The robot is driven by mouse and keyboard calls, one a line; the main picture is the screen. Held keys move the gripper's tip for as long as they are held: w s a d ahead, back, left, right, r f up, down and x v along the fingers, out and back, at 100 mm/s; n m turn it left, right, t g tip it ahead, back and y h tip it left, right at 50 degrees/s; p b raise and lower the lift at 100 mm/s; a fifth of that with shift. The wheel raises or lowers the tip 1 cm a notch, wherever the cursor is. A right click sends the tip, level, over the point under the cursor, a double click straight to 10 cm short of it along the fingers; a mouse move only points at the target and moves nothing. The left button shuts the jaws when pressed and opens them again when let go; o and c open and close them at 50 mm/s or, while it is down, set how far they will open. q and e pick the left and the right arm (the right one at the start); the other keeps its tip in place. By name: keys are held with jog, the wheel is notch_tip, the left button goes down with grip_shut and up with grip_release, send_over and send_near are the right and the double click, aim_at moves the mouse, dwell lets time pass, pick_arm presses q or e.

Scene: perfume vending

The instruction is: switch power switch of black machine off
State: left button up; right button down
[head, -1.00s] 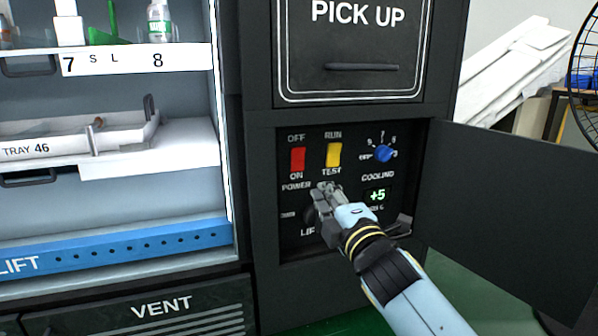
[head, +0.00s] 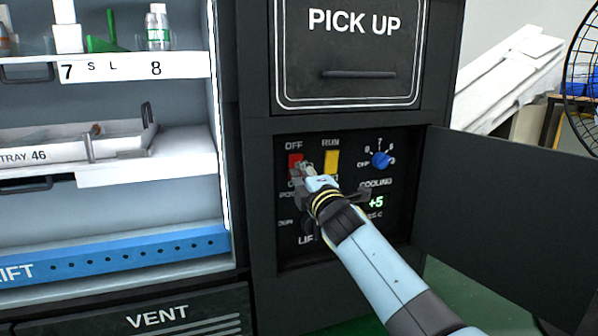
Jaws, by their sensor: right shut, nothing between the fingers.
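The black machine (head: 255,190) has a recessed control panel (head: 396,222) behind an open door. The red power switch (head: 295,160) is at the panel's upper left, with OFF printed above it. My right gripper (head: 302,169) is shut and empty, with its fingertips over the lower part of the red switch. I cannot tell whether they touch it. The gripper hides the switch's lower part and most of the labels below it. My left gripper is not in view.
A yellow RUN switch (head: 331,162) stands just right of the red one, close to my gripper. A blue cooling knob (head: 381,160) is further right. The open black door (head: 510,225) bounds the right side. Shelves with a tray (head: 70,145) are at left.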

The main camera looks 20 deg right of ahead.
jog(key=shift+w+r, duration=0.1)
jog(key=shift+w, duration=0.8)
jog(key=shift+w+r, duration=0.25)
jog(key=shift+w, duration=0.05)
